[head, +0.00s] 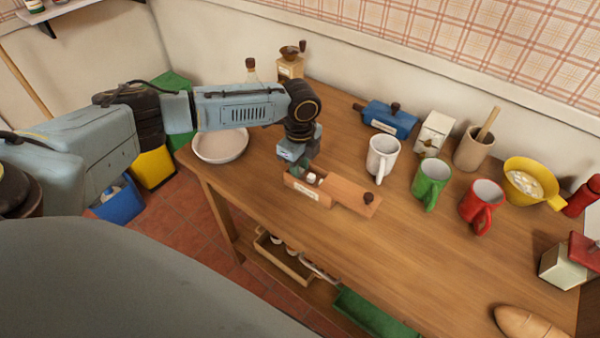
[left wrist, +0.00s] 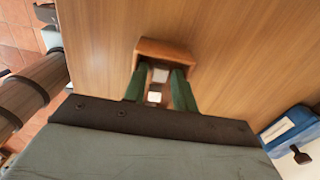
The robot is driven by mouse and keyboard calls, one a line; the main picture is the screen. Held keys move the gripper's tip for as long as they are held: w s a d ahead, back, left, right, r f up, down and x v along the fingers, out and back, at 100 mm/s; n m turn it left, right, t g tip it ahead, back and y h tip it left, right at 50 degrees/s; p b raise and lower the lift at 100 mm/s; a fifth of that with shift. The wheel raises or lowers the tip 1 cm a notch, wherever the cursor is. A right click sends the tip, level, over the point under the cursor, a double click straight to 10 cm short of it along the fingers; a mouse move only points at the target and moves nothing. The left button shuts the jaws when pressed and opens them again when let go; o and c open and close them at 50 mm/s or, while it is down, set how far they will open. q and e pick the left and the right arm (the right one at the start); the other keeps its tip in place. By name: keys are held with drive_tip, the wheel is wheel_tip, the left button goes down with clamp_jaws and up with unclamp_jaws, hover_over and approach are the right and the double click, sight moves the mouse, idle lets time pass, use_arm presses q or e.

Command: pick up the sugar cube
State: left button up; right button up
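A small wooden box (head: 308,195) with a pale label stands on the table, its sliding lid (head: 352,195) with a dark knob drawn out to the right. A white sugar cube (head: 311,177) shows inside the box. My left gripper (head: 302,170) points down at the box's open left part. In the left wrist view, its green fingers (left wrist: 158,84) are apart, with one white cube (left wrist: 160,75) between the tips and another (left wrist: 154,97) closer to the palm. Neither finger visibly touches a cube. The box's orange wood (left wrist: 165,48) shows beyond the tips. My right gripper is not in view.
To the right stand a white mug (head: 382,155), a green mug (head: 430,184) and a red mug (head: 481,205). The table front is clear.

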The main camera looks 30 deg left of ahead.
use_arm(q)
clamp_jaws()
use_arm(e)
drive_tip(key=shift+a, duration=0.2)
use_arm(q)
drive_tip(key=shift+r, duration=0.5)
wheel_tip(320, 180, up, 9)
drive_tip(key=p, duration=0.1)
drive_tip(key=shift+p, duration=0.4)
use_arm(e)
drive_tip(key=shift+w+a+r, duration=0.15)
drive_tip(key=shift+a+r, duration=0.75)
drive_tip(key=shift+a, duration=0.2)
